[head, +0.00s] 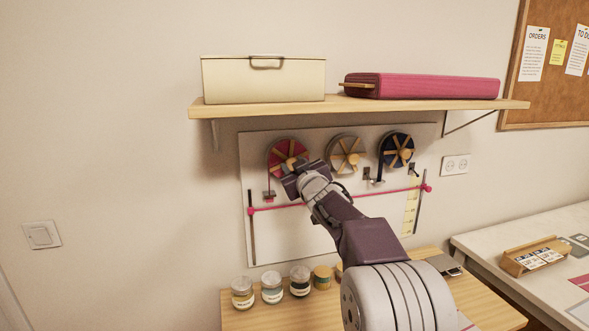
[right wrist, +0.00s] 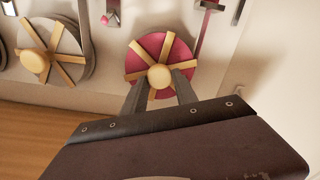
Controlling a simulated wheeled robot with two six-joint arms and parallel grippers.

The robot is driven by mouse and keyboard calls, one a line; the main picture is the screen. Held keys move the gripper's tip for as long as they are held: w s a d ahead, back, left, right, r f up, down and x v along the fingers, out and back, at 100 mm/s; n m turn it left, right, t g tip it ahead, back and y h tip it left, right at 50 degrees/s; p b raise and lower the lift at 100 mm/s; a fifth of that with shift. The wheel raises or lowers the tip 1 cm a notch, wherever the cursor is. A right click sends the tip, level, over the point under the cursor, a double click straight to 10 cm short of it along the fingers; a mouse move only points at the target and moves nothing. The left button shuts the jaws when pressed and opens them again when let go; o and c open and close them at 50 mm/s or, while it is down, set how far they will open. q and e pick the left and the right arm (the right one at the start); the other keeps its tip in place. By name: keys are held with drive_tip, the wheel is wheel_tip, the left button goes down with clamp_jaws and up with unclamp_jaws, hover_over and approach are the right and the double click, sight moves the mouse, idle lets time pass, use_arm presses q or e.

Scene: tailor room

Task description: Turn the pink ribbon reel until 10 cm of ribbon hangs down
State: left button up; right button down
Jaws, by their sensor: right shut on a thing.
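The pink ribbon reel (head: 275,157) is the left one of three reels on a pale wall panel; it has wooden spokes and a round yellow knob. A pink line (head: 385,194) slopes across the panel, with a yellow scale (head: 411,205) at the right. My left gripper is out of view.
A grey reel (head: 336,163) and a dark blue reel (head: 386,146) are to the right. Several jars (head: 272,293) stand on the wooden table (head: 240,322) below.

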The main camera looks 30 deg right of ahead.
drive_tip(key=shift+a+f+n+b, duration=0.15)
drive_tip(key=shift+n+b, duration=0.65)
drive_tip(key=shift+n, duration=2.7)
drive_tip(key=shift+d+f+n+b, duration=0.1)
drive_tip(key=shift+n+b, duration=0.65)
drive_tip(key=shift+n, duration=3.05)
drive_tip(key=c, duration=1)
unclamp_jaws()
drive_tip(key=shift+a, duration=0.1)
